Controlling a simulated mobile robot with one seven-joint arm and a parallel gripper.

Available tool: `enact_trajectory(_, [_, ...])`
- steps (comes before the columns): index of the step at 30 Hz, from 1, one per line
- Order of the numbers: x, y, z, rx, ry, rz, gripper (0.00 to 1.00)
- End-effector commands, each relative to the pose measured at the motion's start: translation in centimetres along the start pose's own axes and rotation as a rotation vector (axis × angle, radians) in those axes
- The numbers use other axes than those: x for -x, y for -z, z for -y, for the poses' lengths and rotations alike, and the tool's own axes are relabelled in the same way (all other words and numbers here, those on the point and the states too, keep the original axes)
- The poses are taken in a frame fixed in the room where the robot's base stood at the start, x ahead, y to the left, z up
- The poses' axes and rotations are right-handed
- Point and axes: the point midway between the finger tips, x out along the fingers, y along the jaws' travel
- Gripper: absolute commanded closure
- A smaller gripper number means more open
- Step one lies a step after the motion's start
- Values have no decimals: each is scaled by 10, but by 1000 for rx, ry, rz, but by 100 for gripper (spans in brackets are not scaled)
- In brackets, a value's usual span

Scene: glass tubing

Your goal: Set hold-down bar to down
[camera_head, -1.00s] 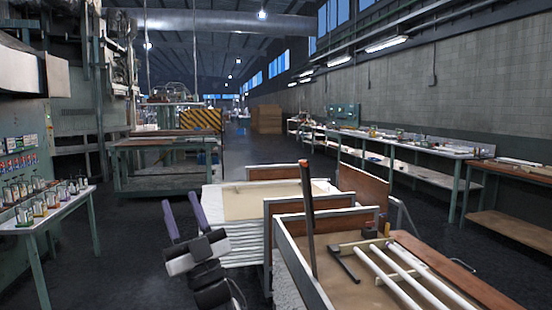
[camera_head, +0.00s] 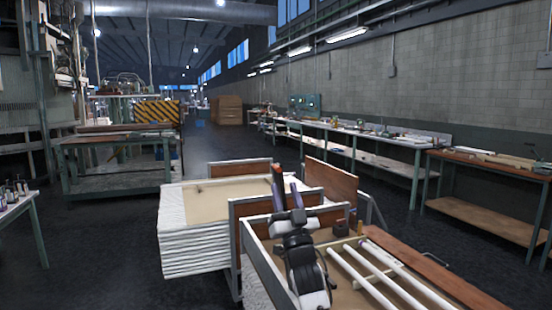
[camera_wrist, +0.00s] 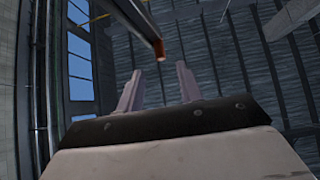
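The hold-down bar (camera_head: 277,172) is a slim dark bar with a red-orange tip, standing near upright at the left side of the wooden tray. My gripper and wrist hide its lower part in the head view. In the wrist view the bar (camera_wrist: 134,18) comes in from the top, its orange end ahead of the fingertips. My gripper (camera_head: 286,182) points up beside the bar, and its purple fingers overlap it in the picture. In the wrist view my gripper (camera_wrist: 158,68) has its fingers apart with nothing between them. Contact with the bar cannot be made out.
Several white tubes (camera_head: 385,272) lie in the tray (camera_head: 262,262), right of my arm. A pale stack (camera_head: 195,245) with brown boards stands behind and left. A long bench (camera_head: 400,137) runs along the right wall.

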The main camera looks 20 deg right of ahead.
Motion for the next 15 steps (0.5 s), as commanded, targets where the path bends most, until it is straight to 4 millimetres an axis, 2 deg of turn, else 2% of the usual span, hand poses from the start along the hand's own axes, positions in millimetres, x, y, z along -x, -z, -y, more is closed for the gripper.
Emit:
enact_trajectory(1, [-17,4,2,-2,2,0,64])
enact_trajectory(6, [-52,4,2,-1,2,0,64])
enact_trajectory(12, [-79,2,1,0,1,0,64])
enact_trajectory(15, [-85,0,1,0,0,1,64])
